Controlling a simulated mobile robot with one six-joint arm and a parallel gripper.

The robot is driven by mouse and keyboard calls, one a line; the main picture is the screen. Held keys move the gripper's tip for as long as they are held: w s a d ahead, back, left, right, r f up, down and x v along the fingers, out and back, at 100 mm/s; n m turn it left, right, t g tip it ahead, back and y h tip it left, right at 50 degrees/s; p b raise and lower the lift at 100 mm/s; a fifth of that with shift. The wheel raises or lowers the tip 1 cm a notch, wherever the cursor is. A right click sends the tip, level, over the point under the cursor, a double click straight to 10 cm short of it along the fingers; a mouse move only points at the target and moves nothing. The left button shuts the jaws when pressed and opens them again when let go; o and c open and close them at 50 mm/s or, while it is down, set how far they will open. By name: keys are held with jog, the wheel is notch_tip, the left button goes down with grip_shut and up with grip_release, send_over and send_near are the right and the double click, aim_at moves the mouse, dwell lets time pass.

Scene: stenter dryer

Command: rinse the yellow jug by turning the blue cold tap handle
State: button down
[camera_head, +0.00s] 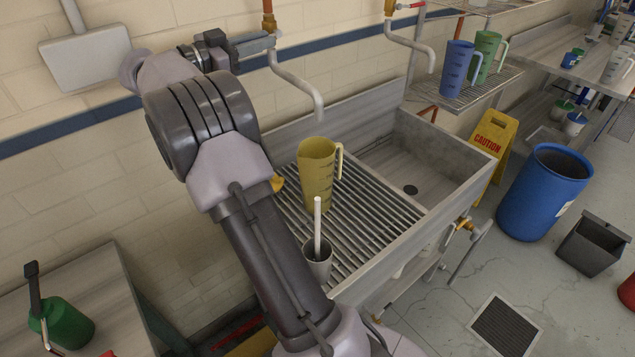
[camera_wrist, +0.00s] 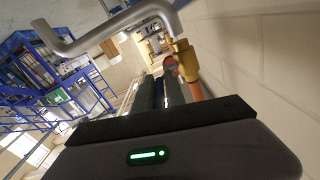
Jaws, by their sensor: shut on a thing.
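The yellow jug (camera_head: 316,178) stands upright on the slatted drainboard of the sink, its handle to the right. The grey spout (camera_head: 298,88) of the left tap ends above the jug's mouth, and I see no water stream. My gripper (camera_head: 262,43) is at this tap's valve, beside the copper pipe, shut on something. In the wrist view, my fingers (camera_wrist: 164,88) reach to the brass valve (camera_wrist: 183,58), with a dark bluish strip between them. This fits the blue cold tap handle, mostly hidden by the gripper. The spout also shows there (camera_wrist: 105,32).
A second tap (camera_head: 408,38) with a red handle (camera_head: 410,5) hangs to the right. A grey cup (camera_head: 317,268) with a white stick is in front of the jug. Blue (camera_head: 456,70) and green (camera_head: 487,55) jugs stand on a rack. The sink basin (camera_head: 411,189) looks empty.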

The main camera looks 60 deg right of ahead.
jog(key=c, duration=1.6)
grip_release()
jog(key=shift+s+f, duration=0.1)
jog(key=shift+s, duration=0.05)
jog(key=shift+o, duration=0.8)
jog(key=shift+s+d, duration=0.15)
jog(key=shift+d, duration=0.05)
jog(key=shift+a, duration=0.1)
jog(key=p+v, duration=0.5)
jog(key=v, duration=1.2)
jog(key=shift+a+p, duration=0.2)
jog(key=shift+p, duration=0.15)
